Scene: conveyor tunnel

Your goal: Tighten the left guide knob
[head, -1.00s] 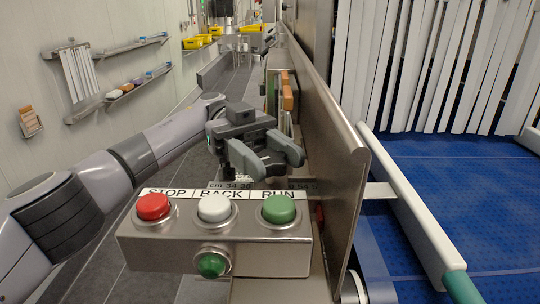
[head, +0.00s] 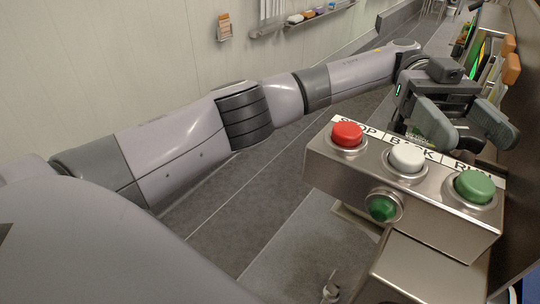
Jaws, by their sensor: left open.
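My left gripper (head: 474,128) is open and empty, just behind the control box and beside the steel side wall at the right. Its two grey fingers point toward the camera, above the white label strip. I cannot make out a left guide knob in this view. The left guide rail is out of the picture. My right gripper is not in view.
The steel control box (head: 420,212) carries a red STOP button (head: 347,134), a white BACK button (head: 407,158), a green RUN button (head: 474,187) and a green front lamp or button (head: 382,207). Dark floor (head: 240,215) is open at left. A wall shelf (head: 310,18) stands behind.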

